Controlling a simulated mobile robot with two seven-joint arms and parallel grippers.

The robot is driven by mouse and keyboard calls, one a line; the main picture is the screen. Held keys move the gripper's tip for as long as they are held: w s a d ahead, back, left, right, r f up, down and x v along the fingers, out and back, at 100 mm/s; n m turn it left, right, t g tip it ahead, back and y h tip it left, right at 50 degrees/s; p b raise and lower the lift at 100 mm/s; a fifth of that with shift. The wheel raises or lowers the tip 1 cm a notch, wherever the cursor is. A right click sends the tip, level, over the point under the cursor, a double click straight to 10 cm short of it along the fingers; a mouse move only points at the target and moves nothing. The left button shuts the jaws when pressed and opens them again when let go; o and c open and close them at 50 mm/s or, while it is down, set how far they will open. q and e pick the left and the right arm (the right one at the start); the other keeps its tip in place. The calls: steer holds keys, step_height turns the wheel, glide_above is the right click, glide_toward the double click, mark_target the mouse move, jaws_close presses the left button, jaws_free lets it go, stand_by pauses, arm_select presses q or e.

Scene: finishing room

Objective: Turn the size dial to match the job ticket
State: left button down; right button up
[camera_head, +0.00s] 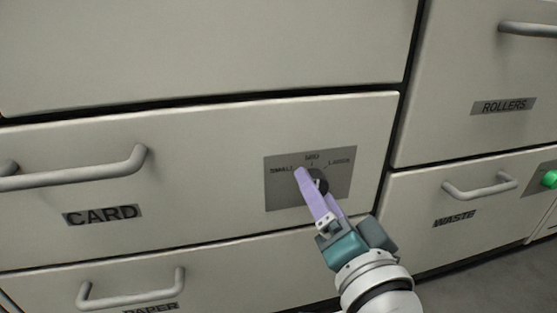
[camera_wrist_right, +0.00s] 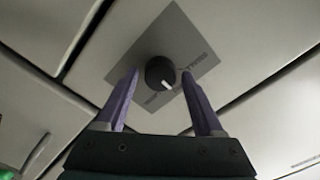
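The size dial (camera_head: 321,184) is a round dark knob on a grey plate (camera_head: 280,192) marked SMALL, MID and LARGE, set on the CARD drawer front. My right gripper (camera_head: 309,178) reaches up to it from the lower right, and its purple fingers partly cover it. In the right wrist view the dial (camera_wrist_right: 159,71) shows between the two spread fingertips of this gripper (camera_wrist_right: 160,74), with a gap visible on each side. The dial's white mark points to the lower right there; I cannot tell exactly which label it meets. No job ticket is in view. My left gripper is not in view.
The CARD drawer handle (camera_head: 75,176) sticks out left of the plate. Below is the PAPER drawer handle (camera_head: 132,296). To the right are the WASTE handle (camera_head: 490,189), the ROLLERS drawer (camera_head: 460,60) and a green button (camera_head: 550,179). The drawer front around the plate is clear.

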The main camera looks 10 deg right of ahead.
steer(key=shift+o, duration=0.6)
steer(key=s+p, duration=0.4)
steer(key=s, duration=0.6)
steer(key=shift+d, duration=0.2)
steer(key=shift+r, duration=0.1)
